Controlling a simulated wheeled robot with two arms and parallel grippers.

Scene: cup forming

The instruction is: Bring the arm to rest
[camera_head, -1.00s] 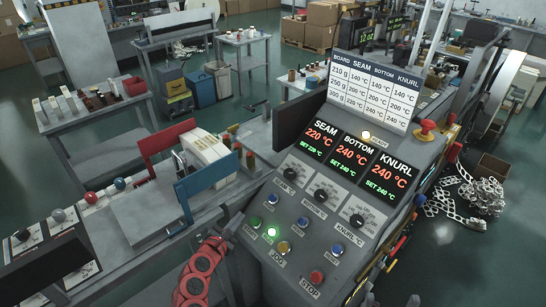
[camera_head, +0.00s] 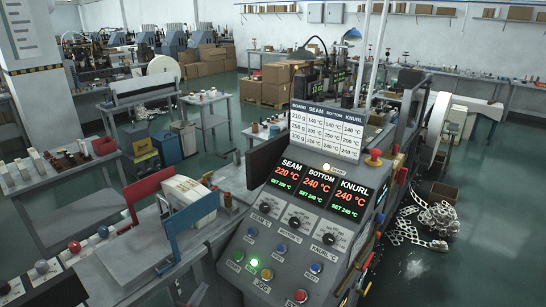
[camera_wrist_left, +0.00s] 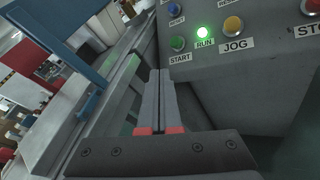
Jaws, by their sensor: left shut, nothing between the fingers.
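My left gripper (camera_wrist_left: 160,75) shows in the left wrist view with its two grey fingers together and nothing between them. It is in front of the machine's control panel (camera_wrist_left: 235,75), below and left of the START and RUN buttons; whether it touches anything cannot be told. In the head view I cannot make out the left gripper. The control panel (camera_head: 290,235) stands at centre in that view, with its RUN button (camera_head: 254,262) lit green. Its displays read SEAM 220, BOTTOM 240 and KNURL 240 °C. My right gripper is in neither view.
A blue upright plate (camera_head: 190,222) and a red one (camera_head: 150,188) stand on the bench left of the panel. A grey table (camera_head: 70,180) with small items is at the left. Scrap strip (camera_head: 425,222) lies on the floor at right. Open floor lies beyond.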

